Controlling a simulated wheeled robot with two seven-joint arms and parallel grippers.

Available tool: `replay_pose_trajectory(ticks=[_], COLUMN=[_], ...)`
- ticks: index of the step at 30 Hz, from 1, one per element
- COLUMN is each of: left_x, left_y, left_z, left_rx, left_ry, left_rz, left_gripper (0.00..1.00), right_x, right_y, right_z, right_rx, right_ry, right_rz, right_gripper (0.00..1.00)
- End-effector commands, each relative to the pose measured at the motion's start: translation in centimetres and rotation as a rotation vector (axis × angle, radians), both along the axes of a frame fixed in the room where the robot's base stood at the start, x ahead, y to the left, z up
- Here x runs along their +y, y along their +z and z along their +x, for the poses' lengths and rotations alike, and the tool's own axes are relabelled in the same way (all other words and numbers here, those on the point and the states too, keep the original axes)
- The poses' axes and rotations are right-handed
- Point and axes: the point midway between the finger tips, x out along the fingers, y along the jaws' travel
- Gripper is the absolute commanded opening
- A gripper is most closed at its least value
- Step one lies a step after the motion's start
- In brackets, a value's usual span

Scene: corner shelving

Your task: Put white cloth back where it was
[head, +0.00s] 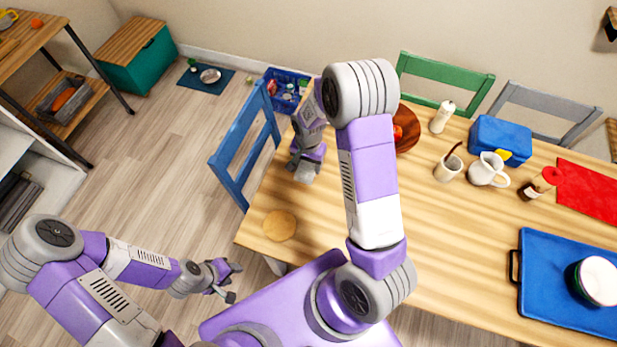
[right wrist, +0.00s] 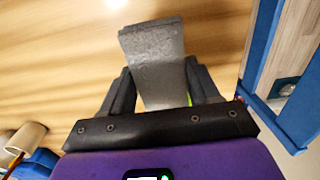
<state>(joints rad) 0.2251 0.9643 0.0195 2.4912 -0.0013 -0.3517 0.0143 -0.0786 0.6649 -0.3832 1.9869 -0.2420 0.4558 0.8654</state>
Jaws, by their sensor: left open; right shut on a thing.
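My right gripper (head: 306,165) is over the left end of the wooden table (head: 440,235), pointing down. In the right wrist view, its fingers are shut on a flat, pale greyish piece, which I take to be the white cloth (right wrist: 155,60). It sticks out beyond the fingertips, over the wood grain. In the head view the gripper mostly hides it, and whether it touches the table cannot be told. My left gripper (head: 228,283) is open and empty, low at the left, over the floor and off the table.
A round wooden board (head: 279,225) lies near the table's left corner. A blue chair (head: 245,150) stands against the left edge. A wooden bowl (head: 408,130), white bottle (head: 442,117), mug (head: 448,167), white pitcher (head: 487,170) and blue tray (head: 568,285) occupy the table further right.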

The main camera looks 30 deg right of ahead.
Motion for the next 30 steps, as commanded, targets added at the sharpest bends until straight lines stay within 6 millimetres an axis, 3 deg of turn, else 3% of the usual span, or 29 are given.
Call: replay_pose_trajectory(ticks=[3, 11, 17, 29, 30], left_x=[0.0, 0.0, 0.0, 0.0, 0.0], left_y=[-0.5, -0.8, -1.2, -1.6, -1.6], left_z=[0.0, 0.0, 0.0, 0.0, 0.0], left_rx=[0.000, -0.001, -0.001, -0.001, -0.001], left_ry=[0.000, 0.000, 0.000, 0.000, 0.000], left_rz=[0.000, 0.000, 0.000, 0.000, 0.000], left_gripper=[0.43, 0.43, 0.43, 0.43, 0.43], right_x=[0.0, 0.1, 0.1, 0.1, 0.1], right_y=[-2.6, -4.9, -7.7, -8.4, -8.3], right_z=[-0.1, 0.0, -0.1, 0.0, 0.0], right_rx=[0.005, 0.001, 0.004, 0.001, 0.001], right_ry=[0.002, 0.004, 0.006, 0.007, 0.007], right_rz=[0.000, 0.000, 0.000, 0.001, 0.001], right_gripper=[0.36, 0.36, 0.36, 0.36, 0.64])
